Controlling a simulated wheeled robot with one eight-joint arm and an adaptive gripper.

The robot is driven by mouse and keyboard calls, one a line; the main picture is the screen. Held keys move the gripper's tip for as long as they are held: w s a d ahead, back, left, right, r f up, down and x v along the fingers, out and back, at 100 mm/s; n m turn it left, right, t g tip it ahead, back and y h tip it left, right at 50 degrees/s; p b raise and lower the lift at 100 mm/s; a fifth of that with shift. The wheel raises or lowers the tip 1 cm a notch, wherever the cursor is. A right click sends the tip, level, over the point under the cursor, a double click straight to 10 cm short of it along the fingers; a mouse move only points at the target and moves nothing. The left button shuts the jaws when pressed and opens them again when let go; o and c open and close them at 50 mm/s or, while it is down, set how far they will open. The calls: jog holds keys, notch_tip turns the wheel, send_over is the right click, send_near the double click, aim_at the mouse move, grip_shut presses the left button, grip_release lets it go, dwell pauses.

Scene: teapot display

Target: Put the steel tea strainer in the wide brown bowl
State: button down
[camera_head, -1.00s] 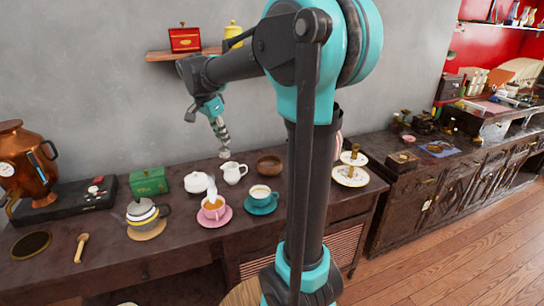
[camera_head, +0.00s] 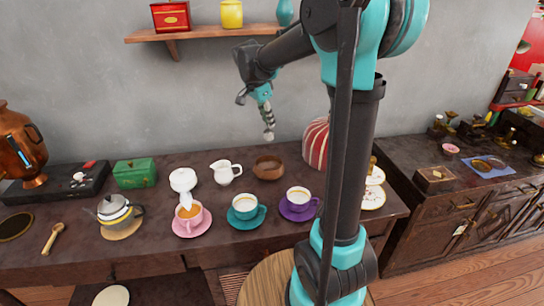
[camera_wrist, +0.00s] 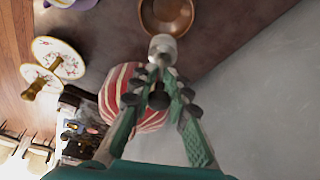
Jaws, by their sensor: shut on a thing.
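My gripper (camera_head: 267,112) is shut on the steel tea strainer (camera_head: 268,135) and holds it in the air. In the head view the strainer appears just above the wide brown bowl (camera_head: 268,171), apart from it. In the wrist view the strainer (camera_wrist: 162,46) sticks out beyond the closed fingertips of my gripper (camera_wrist: 158,76). There the brown bowl (camera_wrist: 152,22) lies just past the strainer, partly covered by it. The bowl stands on the dark table and looks empty. Much of the strainer is hidden between the fingers.
A white jug (camera_head: 226,173) stands left of the bowl and a red-striped tea cosy (camera_head: 315,145) right of it. A wall shelf (camera_head: 205,34) is above.

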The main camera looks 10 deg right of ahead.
notch_tip(320, 180, down, 15)
jog(key=shift+f, duration=0.2)
dwell(0.3)
jog(key=shift+f, duration=0.1)
jog(key=c, duration=1.5)
grip_release()
jog(key=shift+o, duration=0.2)
jog(key=v, duration=1.2)
jog(key=shift+s, duration=0.1)
